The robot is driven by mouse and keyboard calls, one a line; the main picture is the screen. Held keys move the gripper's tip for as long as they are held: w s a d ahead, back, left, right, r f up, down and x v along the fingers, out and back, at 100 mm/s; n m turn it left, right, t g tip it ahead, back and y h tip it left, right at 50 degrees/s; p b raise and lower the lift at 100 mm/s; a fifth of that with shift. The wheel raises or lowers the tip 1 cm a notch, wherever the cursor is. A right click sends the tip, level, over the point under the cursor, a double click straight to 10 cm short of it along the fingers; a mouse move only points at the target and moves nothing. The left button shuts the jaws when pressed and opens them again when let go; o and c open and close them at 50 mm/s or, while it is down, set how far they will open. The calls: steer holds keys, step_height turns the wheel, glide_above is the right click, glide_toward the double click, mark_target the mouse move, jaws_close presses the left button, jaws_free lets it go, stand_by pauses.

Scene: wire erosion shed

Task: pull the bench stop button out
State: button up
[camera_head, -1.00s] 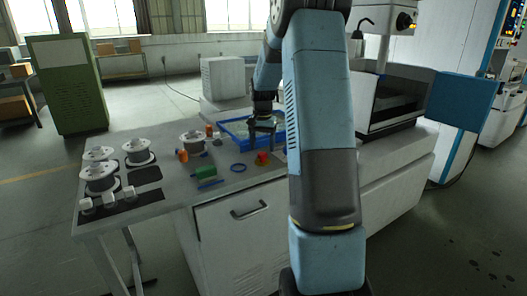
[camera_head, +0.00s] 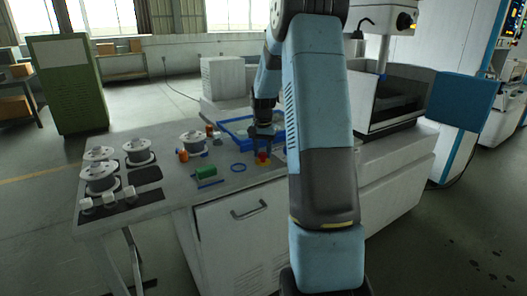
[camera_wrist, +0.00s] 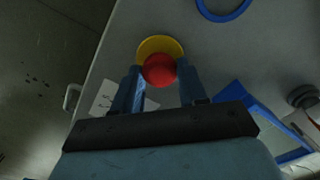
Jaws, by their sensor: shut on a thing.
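The bench stop button (camera_wrist: 160,69) is a red round cap on a yellow base (camera_wrist: 152,45). It sits near the front edge of the grey bench top, and its red cap also shows in the head view (camera_head: 262,156). My gripper (camera_wrist: 161,75) points down over it, with one blue finger on each side of the red cap. The fingers are shut on the cap. My gripper also shows in the head view (camera_head: 262,148), where my forearm stands close to its right. How far the cap stands out from its base cannot be told.
A blue-rimmed tray (camera_head: 236,125) lies behind the button. A drawer handle (camera_head: 248,211) is on the bench front below.

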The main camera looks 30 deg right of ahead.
mark_target(262, 153)
jaws_close()
steer(key=shift+w+r, duration=0.15)
steer(key=shift+r, duration=0.55)
steer(key=shift+o, duration=2.3)
jaws_free()
steer(key=shift+o, duration=1.2)
step_height(262, 153, up, 14)
steer(key=shift+f, duration=0.2)
